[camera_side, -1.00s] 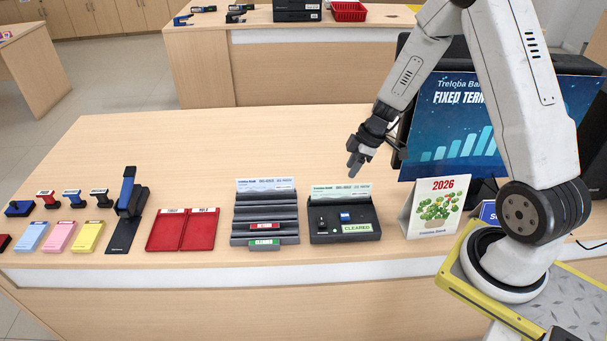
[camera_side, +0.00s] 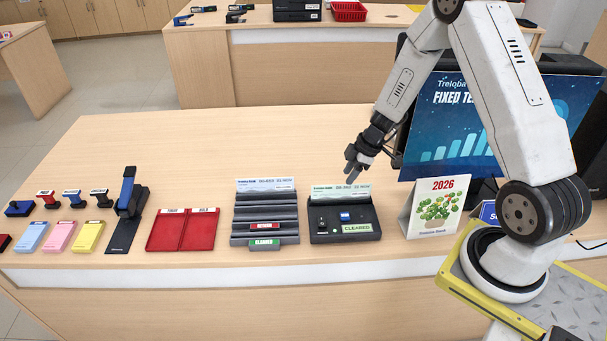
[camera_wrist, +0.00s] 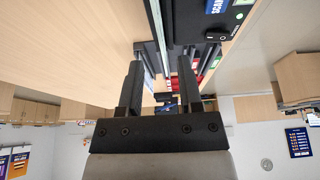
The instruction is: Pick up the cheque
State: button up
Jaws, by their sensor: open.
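A pale green cheque (camera_side: 340,191) stands upright at the back of a black device (camera_side: 372,224) with a CLEARED label. A pale blue cheque (camera_side: 265,184) stands at the back of a grey stepped rack (camera_side: 240,212) to its left. My gripper (camera_side: 351,168) is open and empty, near and just above the green cheque's upper right edge in the side view. In the wrist view my gripper (camera_wrist: 158,66) has its two fingers apart. A thin pale strip between them looks like the cheque edge-on. I cannot tell whether the fingers touch it.
A 2026 calendar (camera_side: 438,207) and a large monitor (camera_side: 470,125) stand right of the device. A red two-part tray (camera_side: 183,229), a black stapler-like tool (camera_side: 127,205), stamps and coloured pads lie to the left. The counter behind the rack is clear.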

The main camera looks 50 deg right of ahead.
aim_at(342, 186)
jog(key=shift+f, duration=0.1)
jog(key=shift+x, duration=2.5)
jog(key=shift+c, duration=0.2)
grip_shut()
